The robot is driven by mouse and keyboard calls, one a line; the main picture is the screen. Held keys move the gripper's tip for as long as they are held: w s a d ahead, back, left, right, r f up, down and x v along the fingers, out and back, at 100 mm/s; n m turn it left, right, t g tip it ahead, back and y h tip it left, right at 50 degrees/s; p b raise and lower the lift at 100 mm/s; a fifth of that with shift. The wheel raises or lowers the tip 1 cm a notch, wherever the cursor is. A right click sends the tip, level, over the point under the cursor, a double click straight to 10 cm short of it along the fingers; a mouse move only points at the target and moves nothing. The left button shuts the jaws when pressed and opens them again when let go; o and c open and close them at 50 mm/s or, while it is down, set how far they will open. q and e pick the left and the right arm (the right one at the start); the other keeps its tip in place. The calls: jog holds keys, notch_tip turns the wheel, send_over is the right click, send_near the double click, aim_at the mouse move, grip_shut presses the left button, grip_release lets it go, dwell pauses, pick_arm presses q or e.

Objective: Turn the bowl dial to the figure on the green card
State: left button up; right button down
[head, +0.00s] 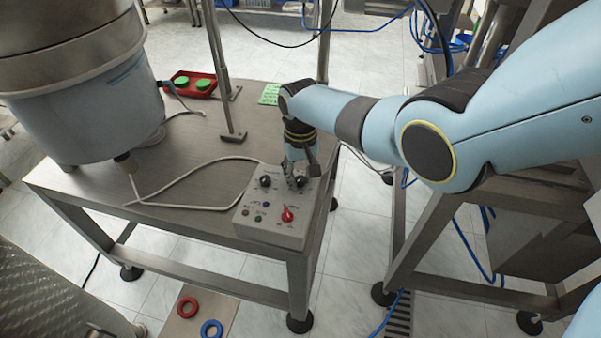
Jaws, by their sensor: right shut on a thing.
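A light grey control box (273,233) sits at the front right corner of the steel table. On its top I see a black dial (266,181) at the upper left and a red knob (287,214) at the lower right. My right gripper (297,184) points down onto the box's upper right part and is shut on a dark dial (301,183), which it mostly hides. I cannot read which dial is the bowl dial. The green card (270,94) lies on the table behind my right arm; its figure is too small to read. My left gripper is not in view.
A large feeder bowl (82,100) stands at the left of the table (190,160). A red tray (190,84) with green caps is behind it. A pale cable loops over the table to the box. Red and blue rings (187,307) lie low in front.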

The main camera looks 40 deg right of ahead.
aim_at(301, 179)
jog(key=shift+n, duration=0.9)
jog(key=c, duration=1.1)
grip_release()
notch_tip(301, 179, up, 12)
jog(key=shift+r, duration=0.1)
